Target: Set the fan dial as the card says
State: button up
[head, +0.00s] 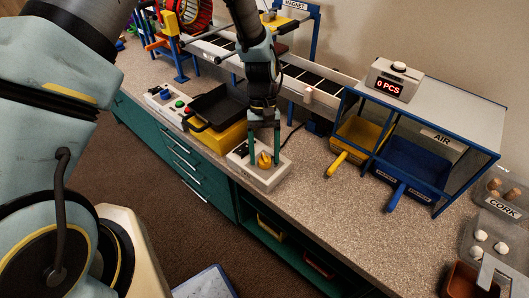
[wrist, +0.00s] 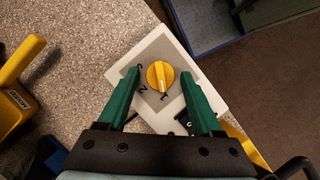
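The fan dial is a yellow knob (head: 264,160) on a pale control box (head: 270,178) on the counter. In the wrist view the dial (wrist: 157,75) has a white pointer line directed down toward the mark that looks like 1. Marks that look like 2 and 3 lie to its left. My gripper (head: 264,154) is over the box, its green fingers pointing down. In the wrist view my gripper (wrist: 161,75) is open, one finger on each side of the dial with visible gaps. I cannot make out a card with a dial setting.
A yellow box with a black tray (head: 215,110) stands left of the control box. To the right are a yellow bin (head: 355,140) and a blue bin (head: 415,165) under a blue frame labelled AIR. A counter display (head: 390,87) reads 0 PCS. A conveyor (head: 310,85) runs behind.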

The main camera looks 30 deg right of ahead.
grip_shut()
dwell(0.3)
jog(key=shift+d+m, duration=0.1)
jog(key=shift+m, duration=0.3)
jog(key=m+t, duration=0.1)
jog(key=m, duration=0.1)
jog(key=m+y, duration=0.1)
jog(key=m, duration=0.2)
jog(key=shift+s+d+t+y+b, duration=0.2)
jog(key=shift+t+y+b, duration=0.1)
jog(key=shift+t+b, duration=0.1)
jog(key=m+t, duration=0.1)
jog(key=m, duration=0.2)
jog(key=m+t, duration=0.1)
jog(key=m, duration=0.2)
jog(key=shift+s+y+b, duration=0.2)
jog(key=shift+y+b, duration=0.1)
jog(key=shift+o, duration=1)
grip_release()
